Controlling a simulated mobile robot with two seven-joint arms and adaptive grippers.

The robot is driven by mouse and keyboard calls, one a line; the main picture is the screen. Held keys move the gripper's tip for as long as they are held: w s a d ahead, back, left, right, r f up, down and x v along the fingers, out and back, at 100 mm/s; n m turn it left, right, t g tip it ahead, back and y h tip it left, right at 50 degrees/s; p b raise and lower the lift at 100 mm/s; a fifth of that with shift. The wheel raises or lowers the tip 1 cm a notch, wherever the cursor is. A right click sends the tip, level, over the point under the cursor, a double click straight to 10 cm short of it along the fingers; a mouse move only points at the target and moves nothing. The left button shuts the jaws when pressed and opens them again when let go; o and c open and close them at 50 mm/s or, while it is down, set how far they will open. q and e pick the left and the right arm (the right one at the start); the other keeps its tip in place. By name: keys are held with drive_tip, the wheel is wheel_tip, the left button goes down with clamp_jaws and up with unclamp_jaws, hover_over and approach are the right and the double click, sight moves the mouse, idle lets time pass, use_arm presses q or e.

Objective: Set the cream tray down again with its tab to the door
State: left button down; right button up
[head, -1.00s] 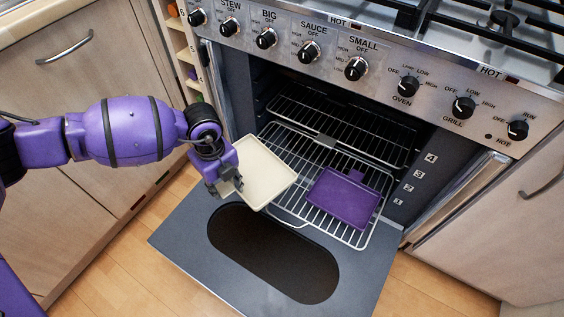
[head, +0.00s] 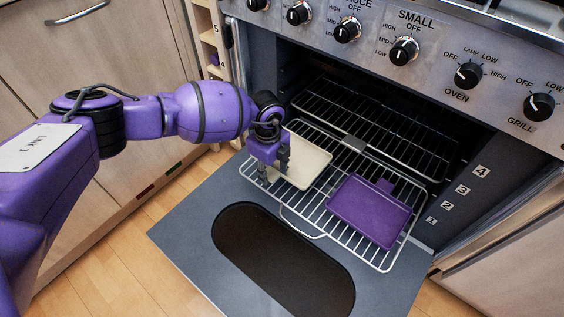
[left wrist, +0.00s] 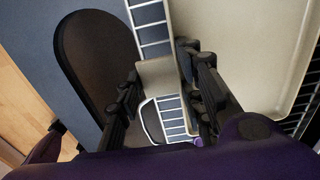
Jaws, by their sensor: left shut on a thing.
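The cream tray (head: 308,165) is a shallow, pale square tray over the left part of the pulled-out wire rack (head: 352,243). My left gripper (head: 273,172) is at its front-left side, on the door side, and hides its tab in the head view. In the left wrist view the tab (left wrist: 158,76) lies between the two fingers, with the tray body (left wrist: 250,45) at upper right. The gripper is shut on the tab. I cannot tell whether the tray touches the rack. My right gripper is out of view.
A purple tray (head: 366,212) lies on the rack to the right, its tab toward the oven's inside. The open oven door (head: 200,240) lies flat below. Another rack (head: 400,140) sits deeper inside. The oven's right wall (head: 470,190) bounds the space.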

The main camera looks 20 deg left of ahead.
use_arm(q)
drive_tip(key=shift+w+d+f+b, duration=0.2)
drive_tip(key=shift+w+f+b, duration=0.1)
drive_tip(key=shift+w+f, duration=0.15)
wheel_tip(320, 180, down, 4)
drive_tip(key=shift+r+b, duration=0.25)
drive_tip(key=shift+b, duration=0.85)
drive_tip(key=shift+r, duration=0.2)
drive_tip(key=shift+f, duration=0.1)
drive_tip(key=c, duration=1.3)
unclamp_jaws()
drive_tip(key=shift+f, duration=0.1)
drive_tip(key=shift+o, duration=0.6)
